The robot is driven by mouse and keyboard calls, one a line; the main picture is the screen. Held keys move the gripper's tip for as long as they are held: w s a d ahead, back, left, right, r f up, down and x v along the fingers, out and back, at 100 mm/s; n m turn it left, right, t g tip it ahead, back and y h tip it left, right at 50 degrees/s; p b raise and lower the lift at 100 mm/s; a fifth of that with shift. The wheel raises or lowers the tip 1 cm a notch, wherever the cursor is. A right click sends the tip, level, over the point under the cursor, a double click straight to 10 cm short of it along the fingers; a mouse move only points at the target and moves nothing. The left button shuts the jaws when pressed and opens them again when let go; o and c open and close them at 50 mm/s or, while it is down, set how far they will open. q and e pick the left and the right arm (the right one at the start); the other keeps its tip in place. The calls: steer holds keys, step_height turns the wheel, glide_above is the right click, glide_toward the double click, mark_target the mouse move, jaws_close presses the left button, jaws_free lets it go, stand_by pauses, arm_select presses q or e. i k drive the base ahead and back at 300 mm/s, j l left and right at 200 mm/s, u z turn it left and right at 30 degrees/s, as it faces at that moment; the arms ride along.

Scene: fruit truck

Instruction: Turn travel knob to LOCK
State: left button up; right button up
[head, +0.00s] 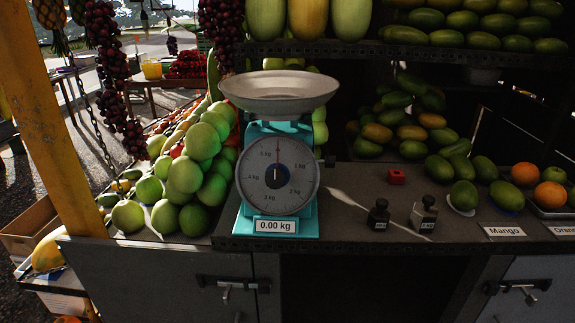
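A turquoise scale (305,222) with a round white dial (262,200) and a silver pan (280,86) stands on the dark counter in the middle of the head view. The pan is empty. The dial's needle points straight up, and the label (276,226) below it reads 0.00 kg. A small dark knob-like part (330,161) juts out at the scale's right side. No LOCK marking is legible, and I cannot tell how this part is set. Neither of my grippers is in view.
Two dark weights (378,216) stand right of the scale, with a small red block (396,176) behind them. Green fruit (185,174) is piled close on the left. Mangoes (464,195) and oranges (550,195) lie right. A yellow post (50,110) rises at left.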

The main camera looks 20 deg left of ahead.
mark_target(329, 161)
steer(key=l+u, duration=0.8)
steer(key=l, duration=0.25)
steer(key=l+u, duration=0.35)
steer(key=l, duration=0.15)
